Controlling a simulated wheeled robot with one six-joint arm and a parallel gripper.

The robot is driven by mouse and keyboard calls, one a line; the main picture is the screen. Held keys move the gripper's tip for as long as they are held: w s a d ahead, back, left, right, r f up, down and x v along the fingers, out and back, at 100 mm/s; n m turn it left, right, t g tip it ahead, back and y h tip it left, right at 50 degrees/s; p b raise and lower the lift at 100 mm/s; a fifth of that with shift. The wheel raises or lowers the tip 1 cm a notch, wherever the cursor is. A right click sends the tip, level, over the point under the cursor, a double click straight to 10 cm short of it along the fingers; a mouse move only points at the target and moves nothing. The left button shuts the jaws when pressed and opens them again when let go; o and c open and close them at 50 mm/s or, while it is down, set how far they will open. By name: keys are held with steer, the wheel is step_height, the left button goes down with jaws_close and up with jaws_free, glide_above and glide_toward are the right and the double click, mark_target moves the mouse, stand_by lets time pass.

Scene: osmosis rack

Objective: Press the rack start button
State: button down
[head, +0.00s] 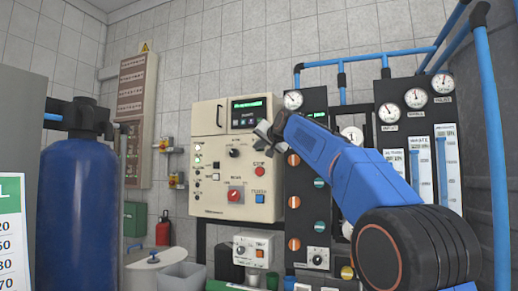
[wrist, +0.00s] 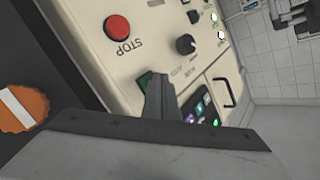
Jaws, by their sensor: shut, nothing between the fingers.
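The cream control panel (head: 215,150) stands ahead of me, with a red STOP button (head: 260,171) on its right side. In the wrist view the panel is upside down, with the red STOP button (wrist: 117,27) at upper left. A green button (wrist: 146,79), probably the start button, shows partly behind my gripper's finger. My gripper (head: 263,132) is shut and empty, in front of the panel's upper right; it hides the green button in the head view. In the wrist view the gripper tip (wrist: 158,92) overlaps the green button. I cannot tell whether they touch.
A black knob (head: 234,153), a red rotary switch (head: 235,195) and a blue button (head: 259,198) are on the panel. The black gauge board (head: 308,130) stands close on the right, with blue pipes (head: 360,55) above. A blue tank (head: 76,200) stands at left.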

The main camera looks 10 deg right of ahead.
steer(key=shift+s+a, duration=0.25)
steer(key=shift+s, duration=0.1)
steer(key=shift+s+a, duration=0.1)
steer(key=s+a, duration=0.1)
steer(key=s, duration=0.1)
steer(key=s+a, duration=0.1)
steer(key=s, duration=0.1)
steer(key=shift+a, duration=0.4)
stand_by(0.8)
steer(key=s+d+f+n+g+h, duration=0.1)
steer(key=s+d+f+n+g, duration=0.1)
steer(key=s+f, duration=1.6)
steer(key=s+d+f+n+g, duration=0.1)
steer(key=s+f+g, duration=0.4)
steer(key=s+f, duration=1.3)
steer(key=s+d+f+n+g+h, duration=0.1)
steer(key=s+d+f+g, duration=0.3)
steer(key=s+f, duration=1.4)
step_height(320, 180, down, 7)
steer(key=shift+r+n+h, duration=0.15)
steer(key=shift+n+h, duration=0.15)
steer(key=shift+n, duration=0.5)
